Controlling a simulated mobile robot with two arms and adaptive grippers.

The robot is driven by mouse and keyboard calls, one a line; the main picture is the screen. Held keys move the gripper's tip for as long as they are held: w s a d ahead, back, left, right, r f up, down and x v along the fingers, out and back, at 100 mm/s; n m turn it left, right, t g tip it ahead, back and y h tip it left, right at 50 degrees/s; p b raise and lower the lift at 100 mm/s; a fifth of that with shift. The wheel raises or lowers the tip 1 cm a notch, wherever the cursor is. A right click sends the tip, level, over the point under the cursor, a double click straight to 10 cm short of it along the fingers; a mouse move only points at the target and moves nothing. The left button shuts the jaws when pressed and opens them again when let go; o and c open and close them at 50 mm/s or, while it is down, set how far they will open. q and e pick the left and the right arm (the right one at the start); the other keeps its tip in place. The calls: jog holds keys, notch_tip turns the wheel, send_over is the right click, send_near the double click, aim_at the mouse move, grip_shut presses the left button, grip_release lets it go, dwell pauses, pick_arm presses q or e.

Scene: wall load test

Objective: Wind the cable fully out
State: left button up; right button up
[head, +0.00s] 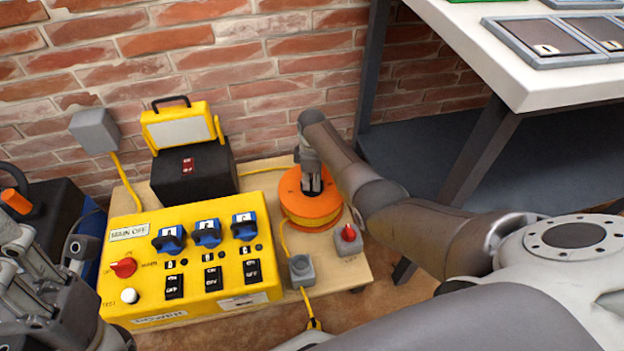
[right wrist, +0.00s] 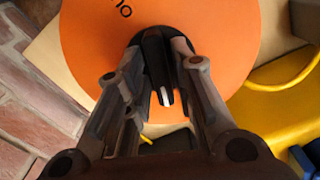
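The orange cable reel (head: 308,208) lies on the wooden board, with yellow cable (head: 285,240) showing at its side. In the right wrist view the reel's orange face (right wrist: 215,30) fills the upper middle. A black handle (right wrist: 155,60) stands up from that face. My right gripper (head: 312,188) is over the reel, its fingers closed around the handle, one on each side; the fingertips also show in the right wrist view (right wrist: 157,45). My left gripper (head: 42,262) is at the lower left, partly cut off, and its fingertips are unclear.
A yellow switch panel (head: 220,240) with blue sockets fills the board left of the reel. A grey socket (head: 301,270) and a red-knobbed box (head: 348,240) sit close to the reel. A black and yellow case (head: 190,175) stands behind. A white table (head: 540,85) is at the right.

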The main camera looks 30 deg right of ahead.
grip_shut()
